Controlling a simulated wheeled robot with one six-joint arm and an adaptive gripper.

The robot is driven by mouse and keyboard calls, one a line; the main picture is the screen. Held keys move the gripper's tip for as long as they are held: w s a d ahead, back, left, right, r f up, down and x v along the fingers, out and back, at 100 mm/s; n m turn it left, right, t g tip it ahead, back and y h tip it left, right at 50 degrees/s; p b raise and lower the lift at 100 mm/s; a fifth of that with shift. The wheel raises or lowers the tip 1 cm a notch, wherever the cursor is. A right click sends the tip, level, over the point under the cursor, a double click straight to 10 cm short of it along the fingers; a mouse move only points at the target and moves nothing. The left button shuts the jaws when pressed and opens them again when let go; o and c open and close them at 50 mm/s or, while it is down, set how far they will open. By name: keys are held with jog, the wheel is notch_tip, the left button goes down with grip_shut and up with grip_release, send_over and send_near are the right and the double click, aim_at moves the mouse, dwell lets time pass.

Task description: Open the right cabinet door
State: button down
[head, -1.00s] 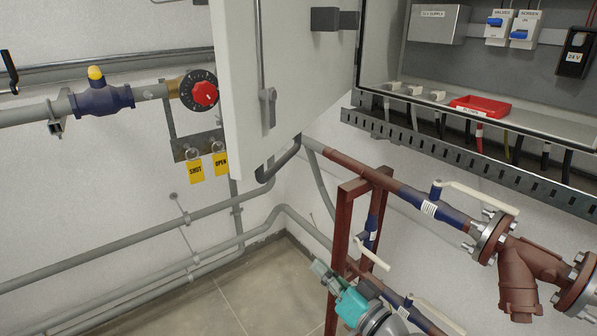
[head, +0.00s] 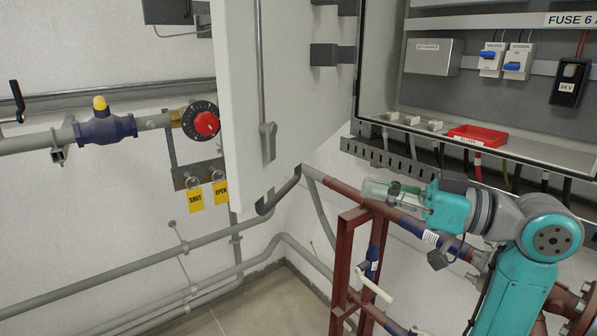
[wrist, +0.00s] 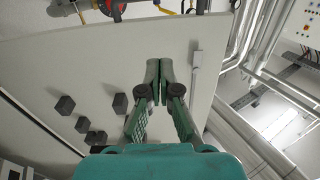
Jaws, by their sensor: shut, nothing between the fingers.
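A light grey cabinet door (head: 292,110) stands swung open on the left of the open cabinet (head: 385,90). Its long rod and grey handle (head: 268,141) show on the door's face. I see no separate right door in the head view. My gripper (head: 366,190) is below the cabinet, right of the door's lower edge, pointing left and apart from the handle. In the wrist view, my gripper (wrist: 157,66) has its fingertips together and empty, in front of a door panel (wrist: 95,75); the handle (wrist: 197,57) is just right of the fingertips.
A red tray (head: 480,134) and breakers (head: 503,62) are inside the cabinet. A slotted cable tray (head: 420,170), brown and blue pipes and a red frame (head: 343,260) crowd the space below. Dark blocks (wrist: 65,105) protrude from the panel. Clear floor (head: 250,300) shows at lower left.

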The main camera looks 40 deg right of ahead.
aim_at(283, 169)
jog(key=shift+n, duration=0.4)
jog(key=x, duration=1.3)
jog(key=shift+a+r, duration=0.2)
jog(key=shift+a, duration=0.05)
jog(key=shift+w+a, duration=0.15)
jog(key=shift+w, duration=0.05)
jog(key=w+a+m+h, duration=0.1)
jog(key=w+a+h, duration=0.1)
jog(key=w, duration=0.8)
jog(key=w+a+m+t+h, duration=0.1)
jog(key=w+a, duration=0.4)
jog(key=w, duration=0.5)
jog(key=shift+m+h, duration=0.3)
jog(key=shift+h, duration=0.1)
